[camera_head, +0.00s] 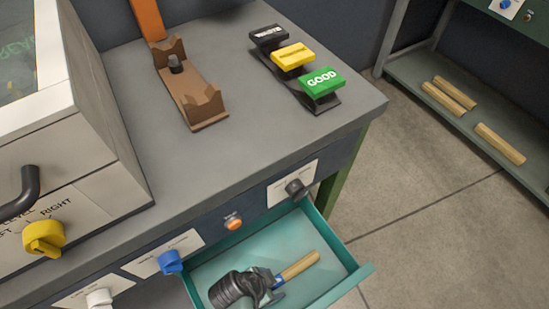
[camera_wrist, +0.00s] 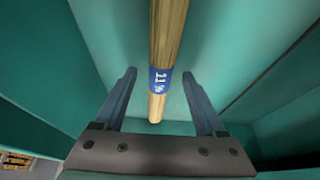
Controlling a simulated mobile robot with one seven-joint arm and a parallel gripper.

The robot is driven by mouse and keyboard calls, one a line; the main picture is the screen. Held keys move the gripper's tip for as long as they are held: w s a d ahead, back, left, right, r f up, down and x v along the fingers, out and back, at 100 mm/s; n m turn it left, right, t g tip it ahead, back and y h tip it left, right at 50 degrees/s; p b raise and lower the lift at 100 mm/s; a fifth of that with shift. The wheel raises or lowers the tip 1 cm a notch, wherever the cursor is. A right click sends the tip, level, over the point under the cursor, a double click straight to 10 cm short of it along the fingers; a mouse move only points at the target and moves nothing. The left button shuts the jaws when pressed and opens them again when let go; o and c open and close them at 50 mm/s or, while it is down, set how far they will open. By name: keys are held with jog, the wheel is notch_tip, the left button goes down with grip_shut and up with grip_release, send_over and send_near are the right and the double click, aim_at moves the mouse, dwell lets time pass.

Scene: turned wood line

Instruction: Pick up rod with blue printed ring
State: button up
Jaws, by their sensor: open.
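The wooden rod (camera_head: 298,266) lies in the open teal drawer (camera_head: 344,278), its near part hidden by my gripper in the head view. In the wrist view the rod (camera_wrist: 167,38) runs between my two fingers, with a blue printed ring (camera_wrist: 161,80) marked "11" near its lower end. My gripper (camera_head: 276,280) is down in the drawer over the rod. In the wrist view my gripper (camera_wrist: 160,88) is open, one finger on each side of the rod, with a gap on both sides.
The drawer walls stand close around my gripper. Above is a grey bench top (camera_head: 240,130) with a brown cradle (camera_head: 190,90) and black, yellow and green labelled blocks (camera_head: 320,82). Knobs (camera_head: 170,262) line the bench front. Several wood pieces (camera_head: 500,144) lie on a shelf at right.

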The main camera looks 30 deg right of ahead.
jog(key=shift+d+f, duration=0.1)
jog(key=shift+f, duration=0.15)
grip_shut()
dwell(0.3)
notch_tip(320, 180, up, 10)
jog(key=p, duration=0.3)
jog(key=shift+p, duration=0.3)
